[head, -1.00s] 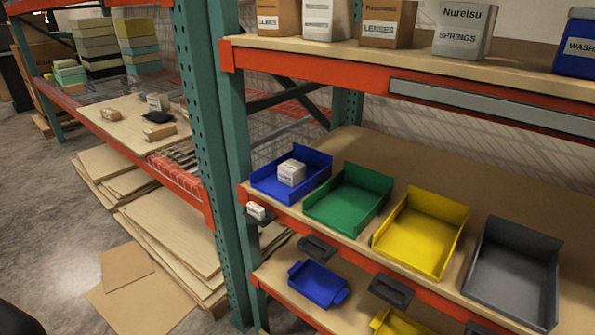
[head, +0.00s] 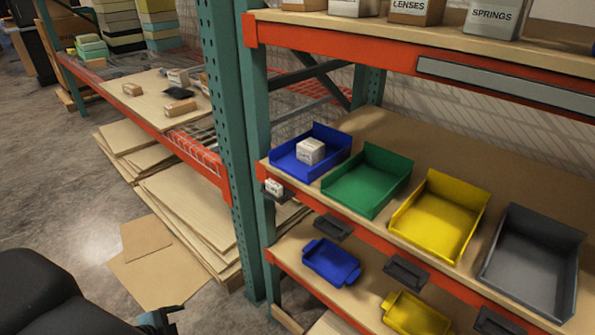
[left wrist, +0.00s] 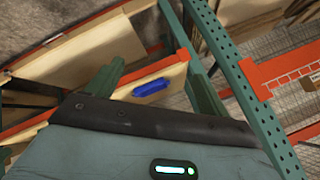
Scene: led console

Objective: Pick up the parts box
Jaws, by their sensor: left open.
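A small white labelled box (head: 310,151) sits in the blue bin (head: 283,166) on the middle shelf. Another small white box (head: 274,187) is at the left front corner of that shelf, beside the green post. I cannot tell which is the parts box. My left gripper (head: 160,320) is at the bottom left in the head view, apart from the shelves and well below the boxes. In the left wrist view its fingers (left wrist: 156,70) are spread and empty, with a blue tray (left wrist: 153,88) in the background between them. My right gripper is not in view.
Green (head: 367,180), yellow (head: 438,217) and grey (head: 532,262) bins stand right of the blue bin. A lower shelf holds a blue tray (head: 331,262) and a yellow tray (head: 415,315). A green upright post (head: 228,150) separates the racks. Cardboard sheets (head: 165,262) lie on the floor.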

